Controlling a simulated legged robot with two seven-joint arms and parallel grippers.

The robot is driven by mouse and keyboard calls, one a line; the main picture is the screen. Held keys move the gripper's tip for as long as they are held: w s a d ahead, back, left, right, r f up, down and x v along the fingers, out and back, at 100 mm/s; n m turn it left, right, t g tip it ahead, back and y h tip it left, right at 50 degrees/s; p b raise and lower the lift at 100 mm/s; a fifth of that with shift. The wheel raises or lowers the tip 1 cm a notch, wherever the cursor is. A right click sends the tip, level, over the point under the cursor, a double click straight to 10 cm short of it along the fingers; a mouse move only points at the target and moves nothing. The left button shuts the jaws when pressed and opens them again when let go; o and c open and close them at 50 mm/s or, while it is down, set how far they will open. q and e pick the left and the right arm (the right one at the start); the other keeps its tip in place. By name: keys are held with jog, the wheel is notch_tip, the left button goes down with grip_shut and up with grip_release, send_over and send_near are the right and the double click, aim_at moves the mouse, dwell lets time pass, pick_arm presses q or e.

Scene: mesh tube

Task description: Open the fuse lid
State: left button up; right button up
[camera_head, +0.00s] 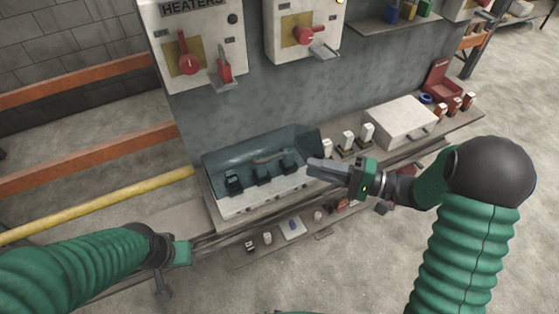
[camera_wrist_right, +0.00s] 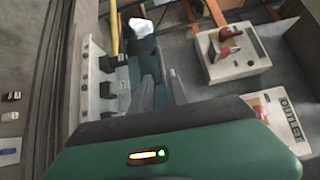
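The fuse box (camera_head: 265,203) is a pale base on the shelf against the grey panel, with a row of black fuses (camera_head: 263,177). Its see-through teal lid (camera_head: 235,156) stands raised at the back, tilted up behind the fuses, with a grey handle (camera_head: 270,157). My right gripper (camera_head: 314,167) is at the box's right end, close to the lid's right edge; contact cannot be told. In the wrist view its two fingers (camera_wrist_right: 162,88) are apart with nothing clearly between them, and the fuses show at left. My left gripper (camera_head: 163,285) is low at left, away from the box; its fingers are unclear.
Switch boxes with red handles (camera_head: 188,62) hang on the panel above. White-topped fuses (camera_head: 347,140) and a closed white box (camera_head: 402,120) are on the shelf to the right. Small parts lie on a lower shelf (camera_head: 320,225). A yellow rail (camera_head: 100,205) runs at left.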

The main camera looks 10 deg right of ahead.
aim_at(278, 160)
jog(key=x, duration=1)
jog(key=shift+s+a+r, duration=0.1)
jog(key=shift+a, duration=0.2)
jog(key=shift+d, duration=0.1)
jog(key=shift+d, duration=0.1)
grip_shut()
dwell(0.5)
